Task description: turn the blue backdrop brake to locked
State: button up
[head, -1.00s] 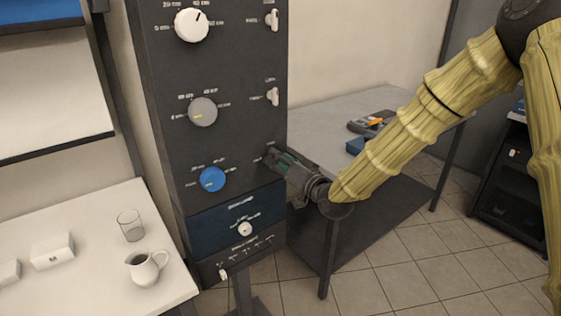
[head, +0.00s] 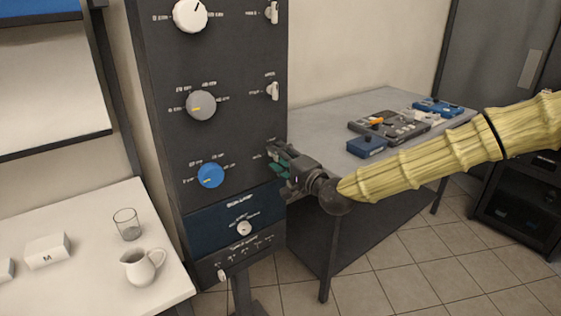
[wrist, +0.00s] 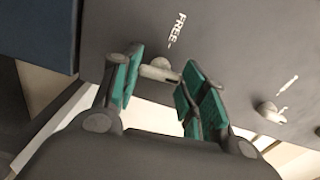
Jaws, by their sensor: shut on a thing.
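The blue backdrop brake is a small pale lever (wrist: 160,72) on the dark panel, in the row of the blue knob (head: 211,175). In the wrist view it sits between my green-padded fingers, with the word FREE (wrist: 176,29) printed close by. My gripper (head: 276,158) is at the panel's right edge, shut on this lever. In the head view my fingers hide the lever, so its exact setting cannot be told there. My gripper also shows in the wrist view (wrist: 163,64).
Similar white levers (head: 272,91) and larger knobs (head: 201,106) stand higher on the panel. A grey table (head: 318,118) with devices is behind my gripper at the right. A white table (head: 80,225) with a glass (head: 127,224) and a jug (head: 142,265) is at the left.

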jog(key=shift+w+m, duration=0.1)
jog(key=shift+m, duration=0.5)
jog(key=o, duration=1)
jog(key=v, duration=1.2)
